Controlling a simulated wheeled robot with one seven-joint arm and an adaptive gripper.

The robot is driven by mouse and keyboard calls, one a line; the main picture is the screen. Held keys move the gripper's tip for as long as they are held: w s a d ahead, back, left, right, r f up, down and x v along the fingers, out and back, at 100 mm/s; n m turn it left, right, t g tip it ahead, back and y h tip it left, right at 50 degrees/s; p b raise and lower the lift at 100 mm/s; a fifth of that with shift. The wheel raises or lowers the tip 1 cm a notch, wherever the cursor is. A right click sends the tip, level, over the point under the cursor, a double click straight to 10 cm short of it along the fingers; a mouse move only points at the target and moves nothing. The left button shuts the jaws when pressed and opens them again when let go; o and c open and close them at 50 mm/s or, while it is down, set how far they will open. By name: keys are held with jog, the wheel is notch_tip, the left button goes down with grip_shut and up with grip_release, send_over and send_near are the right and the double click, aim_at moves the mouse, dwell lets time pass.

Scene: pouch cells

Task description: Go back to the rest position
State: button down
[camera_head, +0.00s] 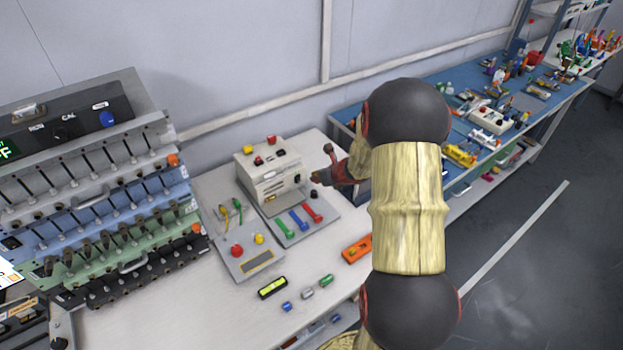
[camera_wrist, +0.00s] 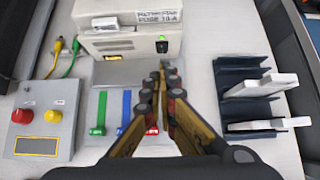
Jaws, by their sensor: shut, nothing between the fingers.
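My gripper (camera_head: 318,177) is at the end of my arm, just right of the white fuse box (camera_head: 270,178) and above the white table (camera_head: 200,320). In the wrist view my gripper (camera_wrist: 162,72) has its fingers together with nothing between them. They point toward the front of the fuse box (camera_wrist: 125,42), which has a green-lit switch (camera_wrist: 162,46). A dark blue rack (camera_wrist: 238,72) with white flat cells (camera_wrist: 262,86) stands to the right of the fingers in the wrist view; my arm hides that area in the head view.
Green, blue and red levers (camera_head: 299,219) lie in front of the fuse box. A panel with red and yellow knobs (camera_head: 247,262) is left of them. A large tester rack (camera_head: 90,200) stands at left. A level (camera_head: 272,288) and small cylinders lie in front. A cluttered blue bench (camera_head: 465,85) is behind right.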

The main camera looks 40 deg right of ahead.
jog(key=shift+s+r, duration=0.25)
jog(key=shift+r, duration=0.1)
dwell(0.4)
